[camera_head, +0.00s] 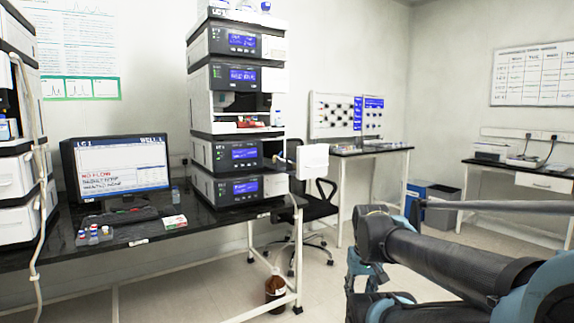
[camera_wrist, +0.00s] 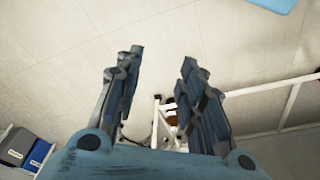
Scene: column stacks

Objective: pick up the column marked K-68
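I cannot make out any column marked K-68, and no K-68 label is readable in either view. A white board (camera_head: 330,110) with rows of small dark items and a blue panel (camera_head: 372,115) stand at the back bench, too small to read. My gripper (camera_wrist: 162,60) shows in the wrist view with its two fingers apart and nothing between them. It hangs over the floor, away from the benches. In the head view, my arm fills the lower right and the fingers are not clear.
A stacked instrument (camera_head: 222,155) and a monitor (camera_head: 118,165) stand on the black bench (camera_head: 60,262) at left. A dark chair (camera_head: 310,215) sits before the back bench (camera_head: 385,148). A brown bottle (camera_head: 275,288) is under the near bench. A dark bin (camera_head: 442,208) stands right. Centre floor is free.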

